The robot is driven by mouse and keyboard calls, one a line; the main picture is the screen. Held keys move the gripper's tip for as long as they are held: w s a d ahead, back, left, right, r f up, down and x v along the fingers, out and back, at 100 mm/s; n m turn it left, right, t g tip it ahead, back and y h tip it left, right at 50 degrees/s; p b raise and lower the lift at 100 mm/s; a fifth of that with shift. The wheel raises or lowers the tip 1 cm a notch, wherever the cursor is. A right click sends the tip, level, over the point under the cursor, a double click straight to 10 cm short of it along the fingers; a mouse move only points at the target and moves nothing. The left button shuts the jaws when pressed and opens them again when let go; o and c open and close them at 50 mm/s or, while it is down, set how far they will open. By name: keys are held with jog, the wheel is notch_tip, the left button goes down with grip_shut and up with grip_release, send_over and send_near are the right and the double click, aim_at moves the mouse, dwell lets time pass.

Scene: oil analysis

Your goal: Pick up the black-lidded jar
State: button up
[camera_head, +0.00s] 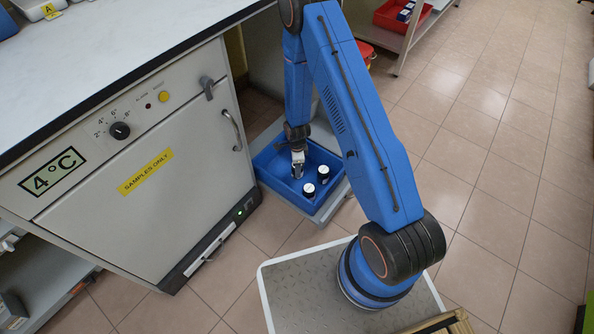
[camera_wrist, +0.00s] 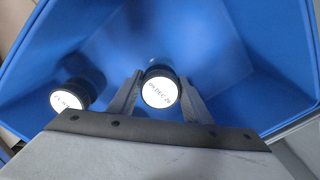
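Jars with black lids and white labelled tops are in a blue tray. In the head view one jar (camera_head: 309,189) stands toward the front, and another jar (camera_head: 323,172) behind it to the right. In the wrist view a black-lidded jar (camera_wrist: 158,92) shows between my gripper's fingers (camera_wrist: 160,80), one finger close on each side. I cannot tell whether they touch it. A second jar (camera_wrist: 68,98) is to the left, outside the fingers. In the head view my gripper (camera_head: 297,172) points down into the tray, up and left of the two visible jars; its fingertips are unclear.
The blue tray (camera_head: 332,157) has raised walls around my gripper and sits on a grey base beside the refrigerator (camera_head: 150,185). A white-topped bench (camera_head: 110,50) is above the refrigerator. A red bin (camera_head: 389,14) is on a shelf at the back. Tiled floor is open at right.

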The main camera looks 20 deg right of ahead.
jog(key=shift+c, duration=0.5)
notch_tip(320, 180, up, 10)
dwell(0.4)
jog(key=w+d+r+n, duration=0.6)
jog(key=w+d+n, duration=0.1)
jog(key=n, duration=1.3)
jog(key=shift+w, duration=0.25)
jog(key=shift+a+r, duration=0.1)
